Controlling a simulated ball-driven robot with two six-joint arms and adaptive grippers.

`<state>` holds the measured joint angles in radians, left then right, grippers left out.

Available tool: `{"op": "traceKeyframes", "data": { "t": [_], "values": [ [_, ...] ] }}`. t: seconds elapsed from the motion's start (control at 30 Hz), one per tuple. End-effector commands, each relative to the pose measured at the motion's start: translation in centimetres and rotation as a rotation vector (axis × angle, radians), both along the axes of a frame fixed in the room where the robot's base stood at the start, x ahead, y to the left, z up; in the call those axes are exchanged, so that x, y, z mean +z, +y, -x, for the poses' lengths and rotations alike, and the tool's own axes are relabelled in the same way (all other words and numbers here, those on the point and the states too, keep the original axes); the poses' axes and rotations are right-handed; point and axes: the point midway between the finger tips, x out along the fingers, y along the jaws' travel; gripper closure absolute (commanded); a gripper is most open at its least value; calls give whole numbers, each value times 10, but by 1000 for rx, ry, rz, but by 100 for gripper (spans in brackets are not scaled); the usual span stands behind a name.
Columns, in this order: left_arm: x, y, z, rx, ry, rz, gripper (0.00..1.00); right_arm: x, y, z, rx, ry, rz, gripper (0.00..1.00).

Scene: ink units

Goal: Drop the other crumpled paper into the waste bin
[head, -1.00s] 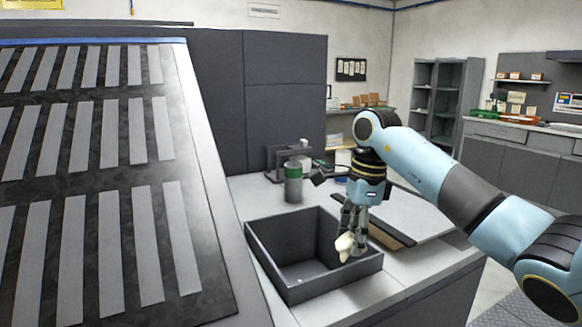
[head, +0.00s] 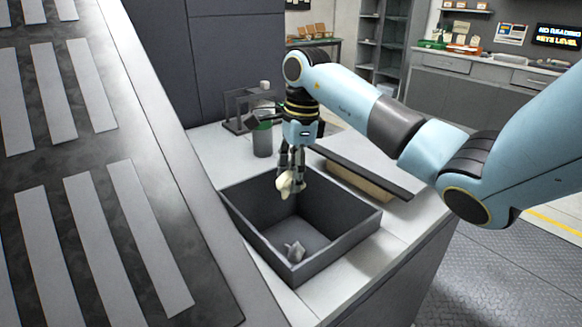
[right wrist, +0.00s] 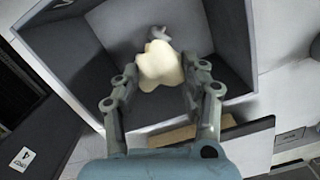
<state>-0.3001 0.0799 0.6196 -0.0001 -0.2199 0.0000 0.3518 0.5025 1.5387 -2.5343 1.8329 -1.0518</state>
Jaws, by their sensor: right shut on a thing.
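The waste bin is a dark grey, square, open box (head: 348,222) on the counter; it also fills the upper middle of the right wrist view (right wrist: 228,45). A grey crumpled paper (head: 294,251) lies on its floor, in the near corner; it shows partly behind the held piece in the right wrist view (right wrist: 158,33). My right gripper (head: 289,178) is shut on a cream crumpled paper (head: 285,185), seen between the fingers in the right wrist view (right wrist: 160,66). It holds the paper over the bin opening, toward the far side. My left gripper is not in view.
A dark green cup (head: 262,143) and a small dark stand (head: 237,108) are behind the bin. A dark-edged flat board (head: 362,172) lies to the right. A large slotted panel (head: 90,180) rises close on the left.

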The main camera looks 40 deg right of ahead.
Motion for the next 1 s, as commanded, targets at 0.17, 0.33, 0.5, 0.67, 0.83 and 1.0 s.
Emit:
{"op": "traceKeyframes", "data": {
  "t": [0.17,0.33,0.5,0.67,0.83,1.0],
  "values": [
    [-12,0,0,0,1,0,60,-21,0,0,-1,0,0,73],
    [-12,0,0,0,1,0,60,-23,0,0,0,0,0,73],
    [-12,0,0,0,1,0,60,-23,0,0,0,-1,0,53],
    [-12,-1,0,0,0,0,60,-23,0,0,0,-1,0,32],
    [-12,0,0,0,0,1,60,-23,0,0,0,-1,0,30],
    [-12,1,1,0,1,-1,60,-18,-1,0,0,-3,1,30]
  ]
}}
